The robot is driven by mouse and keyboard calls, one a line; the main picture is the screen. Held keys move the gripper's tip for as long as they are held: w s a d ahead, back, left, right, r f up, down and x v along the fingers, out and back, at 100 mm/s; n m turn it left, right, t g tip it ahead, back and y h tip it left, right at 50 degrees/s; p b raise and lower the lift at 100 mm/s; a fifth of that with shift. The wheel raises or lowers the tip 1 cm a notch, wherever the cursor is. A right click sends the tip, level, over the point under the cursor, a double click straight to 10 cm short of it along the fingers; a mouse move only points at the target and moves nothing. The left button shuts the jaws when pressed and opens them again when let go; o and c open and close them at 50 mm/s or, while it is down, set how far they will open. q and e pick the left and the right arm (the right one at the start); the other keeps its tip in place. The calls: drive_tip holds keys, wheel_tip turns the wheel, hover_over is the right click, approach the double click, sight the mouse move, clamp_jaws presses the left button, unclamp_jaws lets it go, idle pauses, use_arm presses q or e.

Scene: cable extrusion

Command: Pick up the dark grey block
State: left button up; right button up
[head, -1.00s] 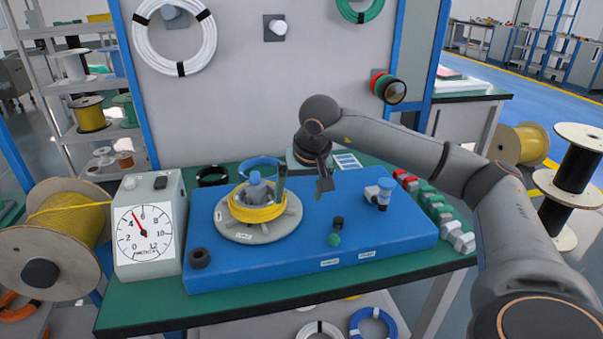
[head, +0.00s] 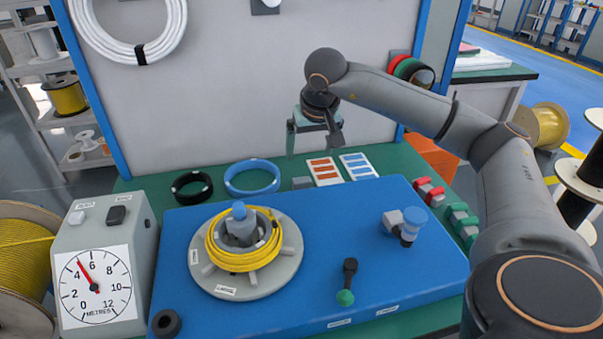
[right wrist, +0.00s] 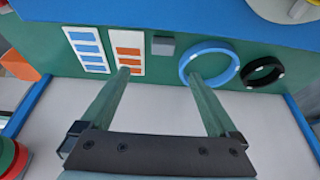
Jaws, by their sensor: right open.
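The dark grey block (head: 302,183) is small and sits on the green strip of table behind the blue platform, just left of the orange-striped card. In the right wrist view the block (right wrist: 163,46) lies beyond the fingertips, between their lines and apart from them. My right gripper (head: 313,139) is open and empty, raised above the back of the table near the grey wall panel. In the right wrist view its two green-grey fingers (right wrist: 160,77) are wide apart. My left gripper is out of view.
A blue ring (head: 252,177) and a black ring (head: 192,185) lie left of the block. The orange-striped card (head: 324,171) and blue-striped card (head: 358,166) lie to its right. The blue platform (head: 300,240) carries a yellow coil (head: 215,254) on a round holder. The wall panel (head: 240,75) stands behind.

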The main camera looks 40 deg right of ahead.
drive_tip(key=b, duration=0.1)
hover_over(302, 180)
drive_tip(key=s, duration=0.2)
drive_tip(key=f, duration=0.7)
drive_tip(key=shift+a, duration=0.2)
drive_tip(key=x, duration=0.1)
drive_tip(key=b+x, duration=0.1)
drive_tip(key=x, duration=0.3)
drive_tip(key=shift+a+f, duration=0.1)
drive_tip(key=shift+a, duration=0.25)
drive_tip(key=c, duration=1.5)
drive_tip(key=shift+o, duration=0.2)
